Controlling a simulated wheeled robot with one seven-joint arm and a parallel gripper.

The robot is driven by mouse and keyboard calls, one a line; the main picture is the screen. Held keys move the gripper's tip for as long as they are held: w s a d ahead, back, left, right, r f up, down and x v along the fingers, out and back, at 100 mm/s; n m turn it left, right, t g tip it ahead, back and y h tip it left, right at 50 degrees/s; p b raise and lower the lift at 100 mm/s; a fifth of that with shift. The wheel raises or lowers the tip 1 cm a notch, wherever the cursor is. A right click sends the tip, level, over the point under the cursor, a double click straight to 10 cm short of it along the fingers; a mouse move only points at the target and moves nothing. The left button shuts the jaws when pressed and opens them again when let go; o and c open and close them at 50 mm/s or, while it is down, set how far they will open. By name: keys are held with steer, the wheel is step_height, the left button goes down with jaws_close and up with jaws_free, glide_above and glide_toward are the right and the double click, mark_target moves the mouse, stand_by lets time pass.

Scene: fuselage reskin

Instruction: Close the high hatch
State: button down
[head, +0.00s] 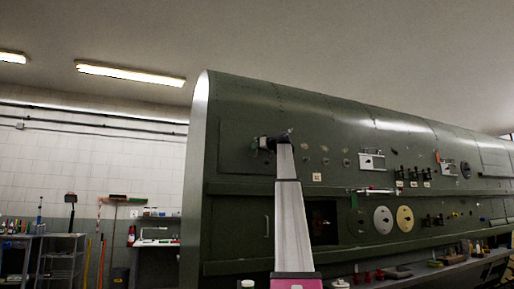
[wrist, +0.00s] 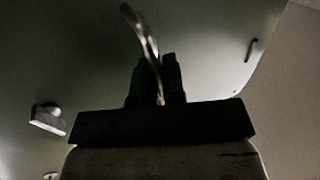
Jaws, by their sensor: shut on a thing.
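The high hatch (head: 234,150) looks like the outlined green panel at the upper left of the fuselage side in the head view. It appears about flush with the skin, but I cannot tell whether it is fully closed. My gripper (head: 268,143) is at this panel, with my arm below it hiding part of the skin. In the wrist view my gripper (wrist: 156,68) has its two dark fingers shut on a curved metal handle (wrist: 139,25), whose upper end sticks out beyond the fingertips. The handle's lower part is hidden between the fingers.
The green fuselage (head: 350,122) runs off to the right, with latches, discs and fittings. A dark square opening (head: 322,234) and a lower door (head: 240,228) lie below. A bench with small items (head: 455,259) stands front right; a shelf (head: 63,262) stands at left.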

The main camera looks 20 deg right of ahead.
steer(key=shift+w, duration=0.15)
steer(key=c, duration=1.5)
jaws_free()
steer(key=v, duration=1)
steer(key=shift+s+d, duration=0.2)
steer(key=shift+s, duration=0.15)
